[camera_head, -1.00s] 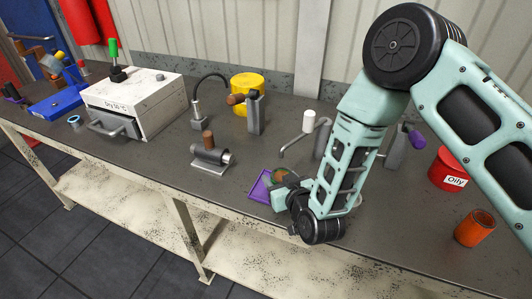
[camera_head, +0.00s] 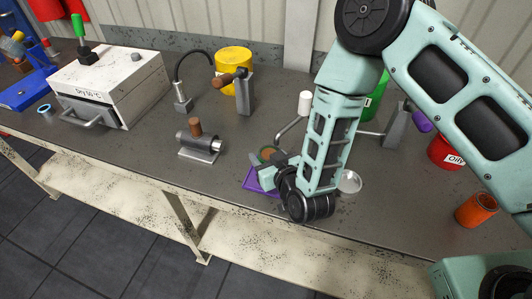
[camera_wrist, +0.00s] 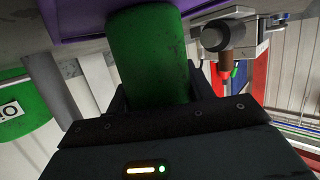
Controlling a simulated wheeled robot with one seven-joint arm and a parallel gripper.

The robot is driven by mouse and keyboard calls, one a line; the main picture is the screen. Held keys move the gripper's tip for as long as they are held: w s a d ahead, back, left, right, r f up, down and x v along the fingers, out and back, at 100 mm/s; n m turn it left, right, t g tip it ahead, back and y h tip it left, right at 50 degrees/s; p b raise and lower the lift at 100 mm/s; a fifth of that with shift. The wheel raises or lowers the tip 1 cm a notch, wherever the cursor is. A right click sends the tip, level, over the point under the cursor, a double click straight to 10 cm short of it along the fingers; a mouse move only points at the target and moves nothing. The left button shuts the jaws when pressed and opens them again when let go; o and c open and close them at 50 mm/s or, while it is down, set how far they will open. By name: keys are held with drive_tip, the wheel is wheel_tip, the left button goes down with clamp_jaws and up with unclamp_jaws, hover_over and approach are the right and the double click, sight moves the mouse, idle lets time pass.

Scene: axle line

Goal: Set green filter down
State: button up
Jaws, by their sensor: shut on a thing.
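The green filter (camera_wrist: 150,55) is a green cylinder between the two fingers of my gripper in the wrist view. My gripper (camera_wrist: 160,90) is shut on it. The purple tray also shows along the top of the wrist view (camera_wrist: 75,34), at the filter's far end. I cannot tell whether filter and tray touch. My arm hides part of the tray.
A metal fixture with a brown knob (camera_head: 199,147) stands left on the bench. A silver round dish (camera_head: 349,182) is just right of my wrist. A red "Oily" bin (camera_head: 446,153) and an orange cylinder (camera_head: 476,210) are farther right.

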drive_tip(key=shift+f, duration=0.15)
drive_tip(key=o, duration=1.5)
drive_tip(key=shift+s, duration=0.1)
drive_tip(key=shift+v, duration=6)
drive_tip(key=shift+r, duration=0.25)
